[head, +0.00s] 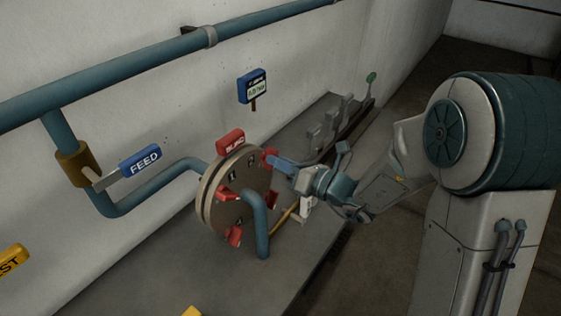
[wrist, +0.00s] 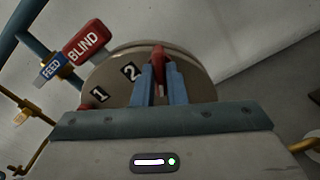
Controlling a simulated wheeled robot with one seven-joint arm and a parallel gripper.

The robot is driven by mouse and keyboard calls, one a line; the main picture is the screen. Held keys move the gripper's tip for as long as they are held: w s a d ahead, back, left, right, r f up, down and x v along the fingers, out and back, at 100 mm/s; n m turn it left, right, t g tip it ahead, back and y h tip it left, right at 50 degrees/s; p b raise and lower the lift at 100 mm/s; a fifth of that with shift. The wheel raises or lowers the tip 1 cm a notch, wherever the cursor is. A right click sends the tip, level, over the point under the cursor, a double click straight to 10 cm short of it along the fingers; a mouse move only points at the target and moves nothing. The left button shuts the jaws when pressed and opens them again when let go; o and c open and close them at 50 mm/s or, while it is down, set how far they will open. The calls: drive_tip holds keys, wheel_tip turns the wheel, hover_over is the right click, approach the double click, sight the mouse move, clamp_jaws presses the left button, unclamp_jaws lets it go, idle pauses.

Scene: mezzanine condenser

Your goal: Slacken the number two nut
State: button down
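A round tan flange (head: 222,203) with numbered red nuts stands in the pipe line in the head view. The number two nut (head: 269,156) is a red winged piece at its upper right; it also shows in the wrist view (wrist: 160,53), right of the "2" label (wrist: 130,72). My gripper (head: 276,160) reaches it from the right. In the wrist view its two blue fingers (wrist: 161,75) lie close on both sides of the red wing, seemingly closed on it. The fingers hide part of the nut. Another red nut (head: 227,194) sits by the "1" label (wrist: 99,95).
A red BLIND tag (head: 230,142) stands on top of the flange. A blue FEED handle (head: 139,160) is at the left on the pipe. Lower red nuts (head: 234,237) and a teal pipe (head: 261,225) are in front. A blue sign (head: 252,86) hangs on the wall.

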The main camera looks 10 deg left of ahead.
drive_tip(key=shift+f+n+b, duration=0.15)
drive_tip(key=shift+n+b, duration=0.15)
drive_tip(key=shift+b, duration=0.35)
drive_tip(key=n+b, duration=1.6)
drive_tip(key=b, duration=1.1)
drive_tip(key=shift+s, duration=0.15)
drive_tip(key=shift+n, duration=0.3)
drive_tip(key=c, duration=1.5)
unclamp_jaws()
drive_tip(key=shift+o, duration=0.2)
drive_tip(key=shift+d, duration=0.1)
